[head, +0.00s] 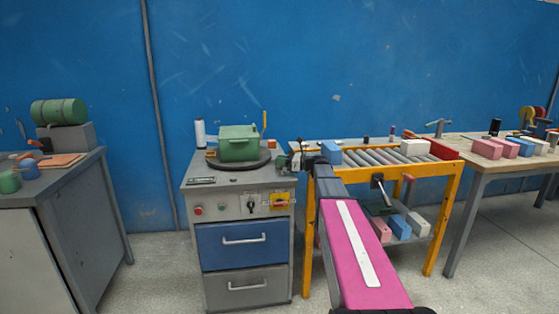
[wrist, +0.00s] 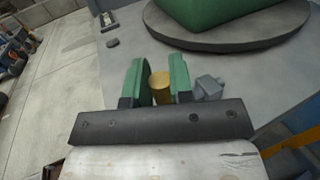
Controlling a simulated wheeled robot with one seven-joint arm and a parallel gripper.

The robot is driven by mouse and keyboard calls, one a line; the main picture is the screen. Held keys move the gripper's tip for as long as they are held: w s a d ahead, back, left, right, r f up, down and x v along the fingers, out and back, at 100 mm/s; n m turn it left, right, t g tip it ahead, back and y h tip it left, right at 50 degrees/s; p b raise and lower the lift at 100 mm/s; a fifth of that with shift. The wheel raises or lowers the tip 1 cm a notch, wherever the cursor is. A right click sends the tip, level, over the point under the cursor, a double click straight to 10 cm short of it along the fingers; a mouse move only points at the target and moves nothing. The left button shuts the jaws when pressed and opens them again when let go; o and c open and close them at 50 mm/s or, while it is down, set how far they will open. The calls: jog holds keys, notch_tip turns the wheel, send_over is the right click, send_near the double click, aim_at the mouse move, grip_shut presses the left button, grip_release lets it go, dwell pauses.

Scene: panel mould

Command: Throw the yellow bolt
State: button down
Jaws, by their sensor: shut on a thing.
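My gripper (wrist: 160,80) has two green fingers. It is shut on the yellow bolt (wrist: 160,88), of which a short, brass-yellow round end shows between the fingers in the wrist view. The rest of the bolt is hidden by the fingers and the gripper body. In the head view my gripper (head: 297,160) is small, at the right edge of the grey cabinet's top, and the piece in it cannot be made out there. How far the bolt is thrown cannot be told.
A green box (head: 238,143) stands on a round dark turntable (wrist: 230,38) on the grey cabinet (head: 190,184). A small grey fitting (wrist: 208,87) lies just right of the fingers. A yellow-framed roller stand (head: 309,245) is at the right. Drawers and switches are on the cabinet front.

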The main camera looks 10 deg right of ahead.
jog(key=shift+s, duration=0.75)
jog(key=c, duration=1)
grip_release()
jog(key=shift+d, duration=0.1)
jog(key=v, duration=1)
jog(key=shift+d, duration=0.3)
jog(key=shift+s, duration=0.15)
